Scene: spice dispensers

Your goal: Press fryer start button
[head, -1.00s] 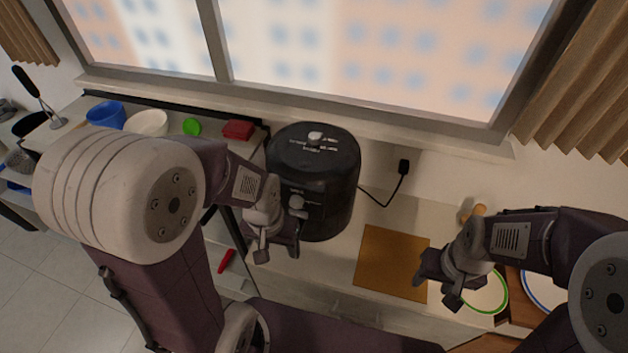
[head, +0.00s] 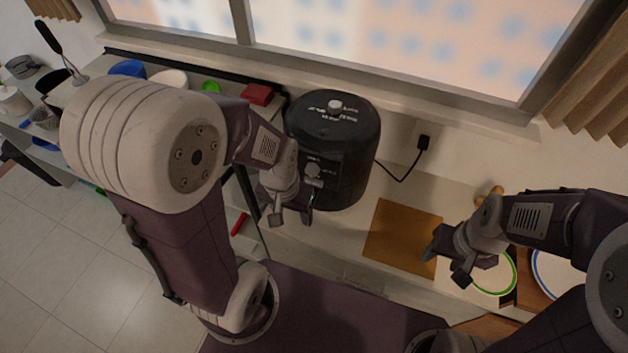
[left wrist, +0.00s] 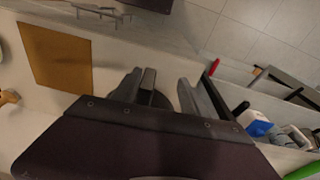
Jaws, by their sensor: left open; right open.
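The black fryer (head: 340,135) stands upright on the counter below the window. It has a knob on top and a front panel with a round knob (head: 312,171). A small greenish light shows low on the front panel, beside my gripper. My left gripper (head: 291,217) is open, close in front of the fryer's lower front; I cannot tell whether it touches. In the left wrist view the open left fingers (left wrist: 166,92) show with a dark shape between them. The start button itself is too small to make out. My right gripper (head: 449,266) is open and empty at the right, near the wooden board.
A brown board (head: 402,236) lies on the counter right of the fryer. A green-rimmed plate (head: 497,276) is beyond my right gripper. A black plug (head: 423,142) with a cord is on the wall. Bowls and a red box (head: 257,94) stand at left.

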